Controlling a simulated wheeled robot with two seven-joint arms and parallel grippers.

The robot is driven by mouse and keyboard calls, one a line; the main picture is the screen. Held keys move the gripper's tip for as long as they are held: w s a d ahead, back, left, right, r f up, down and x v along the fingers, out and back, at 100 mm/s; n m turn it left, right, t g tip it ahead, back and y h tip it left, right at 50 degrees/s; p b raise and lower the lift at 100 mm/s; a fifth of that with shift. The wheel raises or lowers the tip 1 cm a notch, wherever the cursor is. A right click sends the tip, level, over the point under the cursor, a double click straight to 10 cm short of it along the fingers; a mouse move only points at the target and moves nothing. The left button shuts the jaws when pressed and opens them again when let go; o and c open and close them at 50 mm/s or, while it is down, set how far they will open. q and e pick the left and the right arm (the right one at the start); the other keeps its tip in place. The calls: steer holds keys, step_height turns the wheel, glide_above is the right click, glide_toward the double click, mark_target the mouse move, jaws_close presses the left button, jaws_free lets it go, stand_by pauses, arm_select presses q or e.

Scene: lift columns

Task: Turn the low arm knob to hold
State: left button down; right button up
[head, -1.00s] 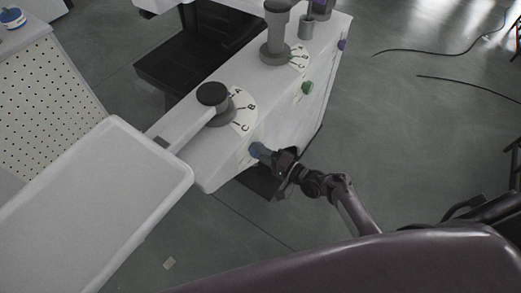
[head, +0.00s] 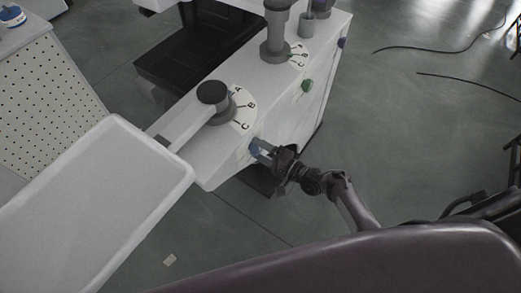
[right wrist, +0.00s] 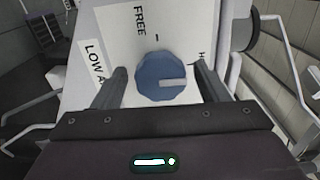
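The blue low arm knob (head: 255,147) is on the side face of the white lift column housing, below the near dial. In the right wrist view the knob (right wrist: 162,78) shows a pale pointer line that points right, toward a label starting with H. That label (right wrist: 201,57) is partly hidden by a finger. The word FREE (right wrist: 139,20) stands at upper left, and part of a LOW label (right wrist: 95,62) is at left. My right gripper (right wrist: 160,84) is open, with one finger on each side of the knob and visible gaps between. It also shows in the head view (head: 263,153). My left gripper is not in view.
A white arm with a tray-like panel (head: 120,190) extends left from the near dial (head: 240,108). A green knob (head: 307,86) sits farther along the same side face. Black cables (head: 465,86) lie on the floor at right.

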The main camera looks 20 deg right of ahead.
steer(key=v, duration=0.7)
steer(key=shift+s+d, duration=0.25)
steer(key=shift+s, duration=0.1)
stand_by(0.4)
steer(key=s+a+f+n+g+h, duration=0.1)
steer(key=s+f+n+g+h, duration=0.1)
steer(key=s+f, duration=0.35)
steer(key=s+f+n+g+h, duration=0.1)
steer(key=s+f+g, duration=0.1)
steer(key=f, duration=0.7)
steer(key=s+a+f+n+g+h, duration=0.1)
steer(key=s+f+n+g+h, duration=0.15)
steer(key=f, duration=0.45)
steer(key=s+d+f+n+g+h, duration=0.1)
steer(key=s+f, duration=0.3)
steer(key=s, duration=0.4)
steer(key=s+d+f+n+g+h, duration=0.2)
steer(key=s+f+n+g, duration=0.1)
steer(key=s, duration=0.6)
steer(key=s+d+f+n+g+h, duration=0.2)
steer(key=s+f, duration=0.3)
steer(key=s, duration=0.3)
steer(key=shift+s+f+n+g, duration=0.25)
steer(key=shift+f+n+g, duration=0.1)
steer(key=shift+n, duration=0.5)
